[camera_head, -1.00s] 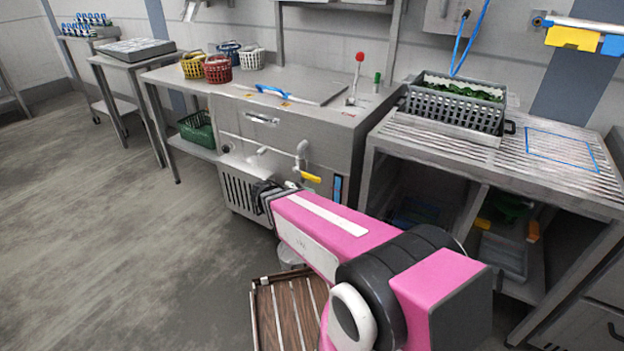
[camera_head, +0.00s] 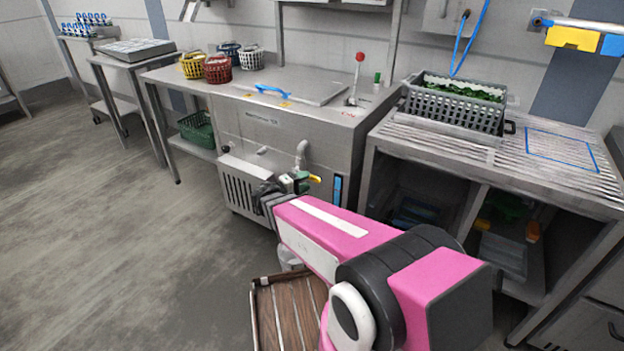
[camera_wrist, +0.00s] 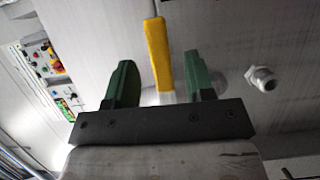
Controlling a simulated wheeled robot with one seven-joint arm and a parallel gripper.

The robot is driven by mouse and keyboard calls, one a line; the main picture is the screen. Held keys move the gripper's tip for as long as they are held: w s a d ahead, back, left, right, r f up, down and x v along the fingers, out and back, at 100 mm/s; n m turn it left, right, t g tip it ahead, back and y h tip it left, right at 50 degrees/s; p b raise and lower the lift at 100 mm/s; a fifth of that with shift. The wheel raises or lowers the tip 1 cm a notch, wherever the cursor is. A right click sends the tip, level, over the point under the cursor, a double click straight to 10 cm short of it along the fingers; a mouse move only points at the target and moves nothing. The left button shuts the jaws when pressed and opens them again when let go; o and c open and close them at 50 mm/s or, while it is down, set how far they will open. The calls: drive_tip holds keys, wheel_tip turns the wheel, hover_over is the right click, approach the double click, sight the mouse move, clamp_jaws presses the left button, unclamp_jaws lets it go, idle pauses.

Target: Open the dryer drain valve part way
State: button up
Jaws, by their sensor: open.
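The dryer drain valve has a yellow lever (camera_head: 314,179) low on the front of the steel dryer cabinet (camera_head: 325,150), below a grey bent pipe (camera_head: 301,150). In the wrist view the yellow lever (camera_wrist: 158,55) stands between the two green fingers of my gripper, with a visible gap on each side. My gripper (camera_wrist: 160,68) is open and not closed on the lever. In the head view my gripper (camera_head: 293,182) is at the valve and hides part of it. The valve body is mostly hidden in both views.
A threaded metal fitting (camera_wrist: 261,78) sticks out to the right of the fingers. A control panel (camera_wrist: 48,70) is at the left of the wrist view. A slatted wooden piece (camera_head: 285,310) lies on the floor below my arm. A slatted draining table (camera_head: 480,150) stands at right.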

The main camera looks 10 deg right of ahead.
sight(312, 180)
drive_tip(key=shift+x, duration=1.9)
clamp_jaws()
